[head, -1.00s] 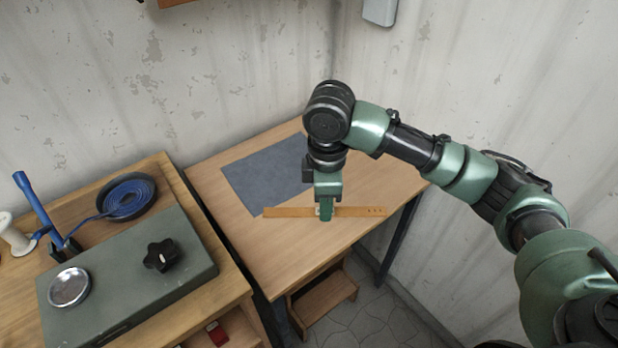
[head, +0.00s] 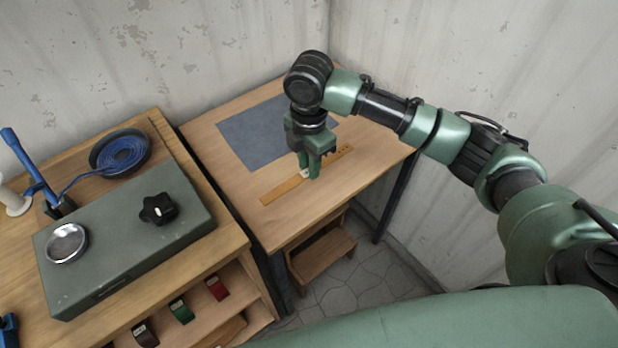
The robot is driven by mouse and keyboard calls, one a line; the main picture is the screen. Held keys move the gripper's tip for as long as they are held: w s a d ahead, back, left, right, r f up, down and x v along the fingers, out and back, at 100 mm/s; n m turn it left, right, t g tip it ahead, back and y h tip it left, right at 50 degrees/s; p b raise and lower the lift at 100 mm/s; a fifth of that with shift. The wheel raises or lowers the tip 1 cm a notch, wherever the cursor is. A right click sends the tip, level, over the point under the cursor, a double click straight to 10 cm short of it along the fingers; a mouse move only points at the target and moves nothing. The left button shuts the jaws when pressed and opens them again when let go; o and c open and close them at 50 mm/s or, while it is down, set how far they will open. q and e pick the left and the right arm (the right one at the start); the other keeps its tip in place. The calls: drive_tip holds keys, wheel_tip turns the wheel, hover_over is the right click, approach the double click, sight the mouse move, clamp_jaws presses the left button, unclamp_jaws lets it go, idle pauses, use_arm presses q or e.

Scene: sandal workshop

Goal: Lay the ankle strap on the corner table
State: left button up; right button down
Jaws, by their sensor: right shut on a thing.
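The ankle strap (head: 283,190) is a flat tan strip with several small holes toward its right end. It lies slanted over the front part of the corner table (head: 232,189), a wooden table set where two walls meet. My right gripper (head: 309,174) points down and is shut on the strap near its middle. The strap is at or very close to the tabletop; I cannot tell whether it touches. The gripper hides the strap's middle. My left gripper is not in view.
A grey-blue mat (head: 255,138) lies on the back of the corner table. At the left, a workbench holds a green-grey box (head: 110,255) with a black knob (head: 157,208), a metal dish (head: 67,243) and a blue strap coil (head: 122,153). A wooden step (head: 322,258) stands below the table.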

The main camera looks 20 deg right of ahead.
sight(309, 190)
drive_tip(key=shift+f, duration=3.45)
drive_tip(key=shift+f, duration=0.1)
drive_tip(key=c, duration=1.2)
unclamp_jaws()
drive_tip(key=shift+c, duration=0.2)
wheel_tip(309, 190, up, 12)
drive_tip(key=shift+r+b, duration=0.15)
drive_tip(key=shift+b, duration=0.25)
